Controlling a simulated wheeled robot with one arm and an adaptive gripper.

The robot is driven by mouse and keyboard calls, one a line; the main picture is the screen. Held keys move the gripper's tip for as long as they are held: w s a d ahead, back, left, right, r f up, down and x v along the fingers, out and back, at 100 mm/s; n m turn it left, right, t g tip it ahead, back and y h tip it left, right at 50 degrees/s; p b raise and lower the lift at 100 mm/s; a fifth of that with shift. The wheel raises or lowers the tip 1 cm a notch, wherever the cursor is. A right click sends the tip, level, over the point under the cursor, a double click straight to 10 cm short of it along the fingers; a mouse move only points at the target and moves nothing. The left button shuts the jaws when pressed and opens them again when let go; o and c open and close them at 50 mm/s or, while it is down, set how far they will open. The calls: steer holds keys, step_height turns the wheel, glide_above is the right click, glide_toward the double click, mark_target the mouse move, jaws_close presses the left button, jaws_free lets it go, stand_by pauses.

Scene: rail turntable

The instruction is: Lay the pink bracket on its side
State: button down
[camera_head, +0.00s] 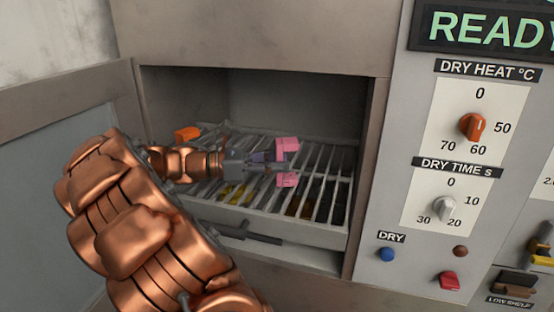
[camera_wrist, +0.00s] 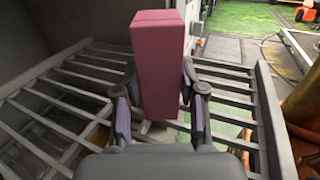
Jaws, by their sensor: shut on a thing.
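The pink bracket (camera_head: 287,146) is inside the open drying chamber, above or on the slatted rack. In the head view one pink part shows above my gripper (camera_head: 277,166) and another below it. In the wrist view the bracket (camera_wrist: 157,62) is a tall pink block between the two fingers of my gripper (camera_wrist: 160,90). The fingers are shut on it from both sides. Its lower end is partly hidden by the gripper, so I cannot tell whether it touches the rack (camera_head: 322,187).
An orange block (camera_head: 187,133) lies at the rack's back left. Chamber walls enclose the rack, and an open door (camera_head: 60,150) stands at the left. The control panel (camera_head: 400,200), with knobs and buttons, is at the right; its display (camera_head: 485,30) reads READY.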

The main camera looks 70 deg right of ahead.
steer(key=shift+f, duration=0.35)
stand_by(0.5)
steer(key=c, duration=0.6)
jaws_free()
step_height(320, 180, up, 10)
stand_by(0.6)
